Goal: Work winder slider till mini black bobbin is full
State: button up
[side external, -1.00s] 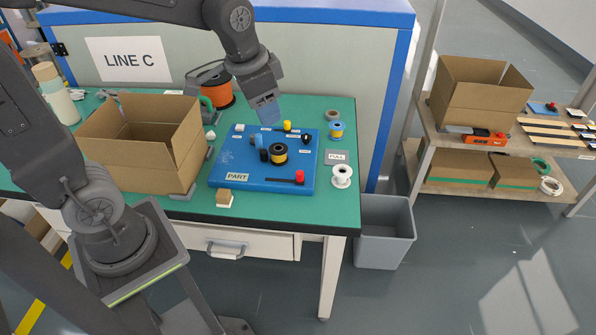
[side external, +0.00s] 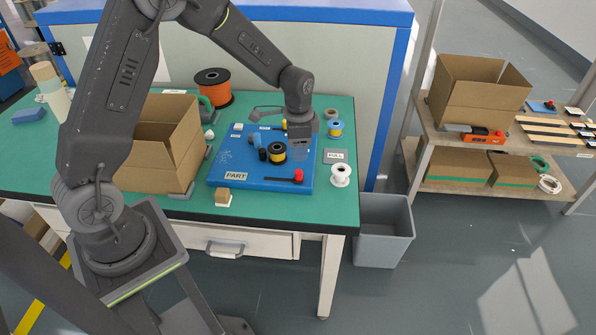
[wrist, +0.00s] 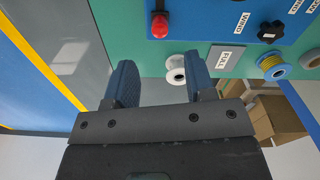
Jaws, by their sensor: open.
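The red knob also shows in the wrist view (wrist: 159,26). My gripper (side external: 298,155) hangs over the board's right side, right of the bobbin. In the wrist view my gripper (wrist: 162,82) is open with nothing between its blue fingers.
A white spool (side external: 340,175) and a grey "FULL" plate (side external: 335,155) sit right of the board. A yellow-blue spool (side external: 335,129) stands behind them. An orange spool (side external: 213,88) is behind.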

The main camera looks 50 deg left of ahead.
aim_at(298, 171)
notch_tip(298, 171, down, 9)
jog(key=shift+r, duration=0.15)
jog(key=shift+c, duration=0.4)
grip_shut()
dwell(0.3)
